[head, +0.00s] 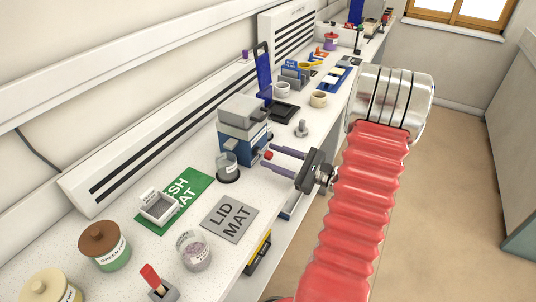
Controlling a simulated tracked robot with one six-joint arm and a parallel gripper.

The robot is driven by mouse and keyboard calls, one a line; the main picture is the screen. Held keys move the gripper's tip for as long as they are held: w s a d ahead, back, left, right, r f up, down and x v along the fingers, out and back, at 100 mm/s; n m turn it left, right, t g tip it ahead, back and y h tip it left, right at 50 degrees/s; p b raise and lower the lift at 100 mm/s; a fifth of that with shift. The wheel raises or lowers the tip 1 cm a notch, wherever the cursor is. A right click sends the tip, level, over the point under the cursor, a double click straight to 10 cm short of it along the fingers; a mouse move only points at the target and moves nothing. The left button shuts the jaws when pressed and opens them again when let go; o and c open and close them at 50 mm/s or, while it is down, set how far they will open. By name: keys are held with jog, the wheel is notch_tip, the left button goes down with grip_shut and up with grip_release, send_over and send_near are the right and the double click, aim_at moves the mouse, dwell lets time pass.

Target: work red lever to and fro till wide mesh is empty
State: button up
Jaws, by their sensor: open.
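A blue machine (258,137) with a grey box-shaped top (242,111) stands on the bench. The red ball end of its lever (268,155) sticks out on its right side. My gripper (268,158) is open, its two dark fingers reaching left to the machine. The red ball shows between the fingertips; I cannot tell whether either finger touches it. A clear cup (228,164) on a dark base stands at the machine's front. A small white square tray (159,205) sits on the green mesh mat (192,197). I cannot tell which part is the wide mesh, nor its contents.
A grey lid mat (229,218) lies in front of the machine. A clear tub (193,250), a brown-lidded jar (105,246) and a red-handled tool in a holder (155,281) stand nearer. A small grey metal piece (301,128) and a white cup (282,90) stand beyond.

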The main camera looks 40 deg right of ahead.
aim_at(263, 153)
jog(key=shift+x, duration=1.4)
grip_shut()
